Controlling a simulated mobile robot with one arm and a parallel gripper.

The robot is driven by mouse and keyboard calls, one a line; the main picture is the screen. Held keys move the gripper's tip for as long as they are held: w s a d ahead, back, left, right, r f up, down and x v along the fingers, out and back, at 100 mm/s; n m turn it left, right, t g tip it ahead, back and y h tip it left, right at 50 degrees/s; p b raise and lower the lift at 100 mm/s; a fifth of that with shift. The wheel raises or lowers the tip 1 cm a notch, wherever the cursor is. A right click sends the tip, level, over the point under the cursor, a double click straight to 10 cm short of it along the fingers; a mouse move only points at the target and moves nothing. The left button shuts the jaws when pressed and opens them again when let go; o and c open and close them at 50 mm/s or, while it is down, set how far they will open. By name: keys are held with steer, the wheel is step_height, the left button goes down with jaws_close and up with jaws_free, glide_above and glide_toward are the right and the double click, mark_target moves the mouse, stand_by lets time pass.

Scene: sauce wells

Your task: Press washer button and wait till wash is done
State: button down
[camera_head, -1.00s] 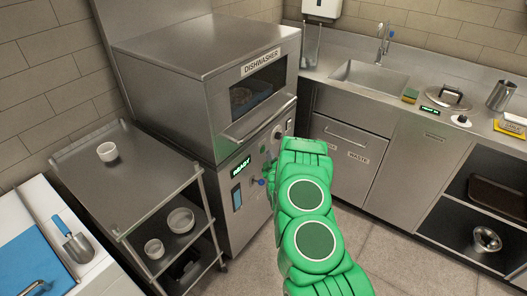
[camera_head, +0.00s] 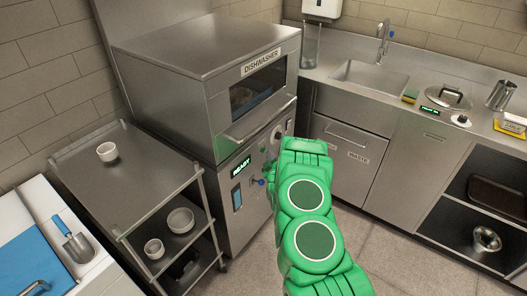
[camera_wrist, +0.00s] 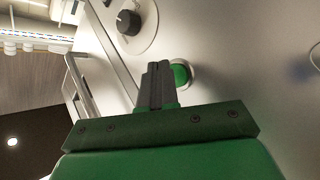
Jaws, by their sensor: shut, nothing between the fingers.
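The dishwasher (camera_head: 205,85) stands at the back left with its door closed, and a dim load shows behind its window. Its display (camera_head: 241,167) reads READY in green. In the wrist view, a round green button (camera_wrist: 181,74) with a pale ring is on the steel panel, just right of my fingertips. A black dial (camera_wrist: 129,22) sits above and to the left. My gripper (camera_wrist: 157,70) is shut and empty, close to the panel beside the button; I cannot tell if it touches. In the head view, my green arm hides most of the gripper and the button.
A steel cart (camera_head: 80,170) with white bowls stands left of the dishwasher. A counter with a sink (camera_head: 370,75) and a waste drawer (camera_head: 345,138) is at the right. Open floor (camera_head: 375,235) lies in front.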

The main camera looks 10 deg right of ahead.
steer(key=shift+w+a, duration=0.6)
steer(key=shift+w, duration=0.05)
stand_by(1.4)
steer(key=shift+s+d, duration=0.6)
steer(key=shift+s, duration=0.05)
stand_by(0.4)
steer(key=s+d, duration=0.3)
steer(key=shift+s+d, duration=0.25)
stand_by(0.4)
stand_by(0.6)
